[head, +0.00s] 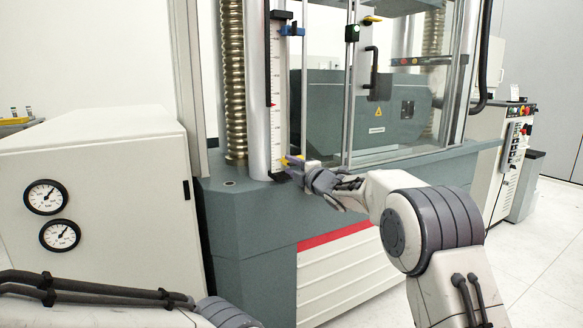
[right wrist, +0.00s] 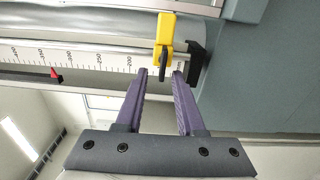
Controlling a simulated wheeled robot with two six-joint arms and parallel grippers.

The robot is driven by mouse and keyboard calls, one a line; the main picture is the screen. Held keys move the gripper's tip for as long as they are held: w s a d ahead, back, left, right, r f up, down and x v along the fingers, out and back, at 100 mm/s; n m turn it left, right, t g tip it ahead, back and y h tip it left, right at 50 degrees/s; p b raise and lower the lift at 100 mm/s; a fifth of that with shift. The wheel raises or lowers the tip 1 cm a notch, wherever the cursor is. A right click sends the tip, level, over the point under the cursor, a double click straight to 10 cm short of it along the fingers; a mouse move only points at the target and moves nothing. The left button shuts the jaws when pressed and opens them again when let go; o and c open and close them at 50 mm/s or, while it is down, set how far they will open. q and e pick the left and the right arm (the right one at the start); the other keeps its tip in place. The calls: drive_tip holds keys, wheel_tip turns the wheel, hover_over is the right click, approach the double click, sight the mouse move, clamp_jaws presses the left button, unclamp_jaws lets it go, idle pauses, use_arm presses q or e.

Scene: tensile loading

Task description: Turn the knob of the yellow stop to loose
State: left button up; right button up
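The yellow stop (right wrist: 165,28) sits on the rail beside the ruler scale, near the black end block (right wrist: 196,58). Its dark knob (right wrist: 163,66) points toward my right gripper (right wrist: 160,77). The right gripper's purple fingers are open, with the knob at the gap between the fingertips. I cannot tell whether either finger touches it. In the head view, the right gripper (head: 293,166) is at the foot of the scale, partly covering the yellow stop (head: 282,161). My left gripper is out of the picture; only part of that arm shows at lower left.
The white scale (head: 275,85) stands upright with a red pointer (head: 273,107) and a blue stop (head: 292,31) higher up. The grey machine base (head: 240,215) lies below. A glazed guard door with a black handle (head: 371,68) is to the right. A white gauge cabinet (head: 110,190) is at left.

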drive_tip(key=v, duration=1)
drive_tip(key=shift+s, duration=0.2)
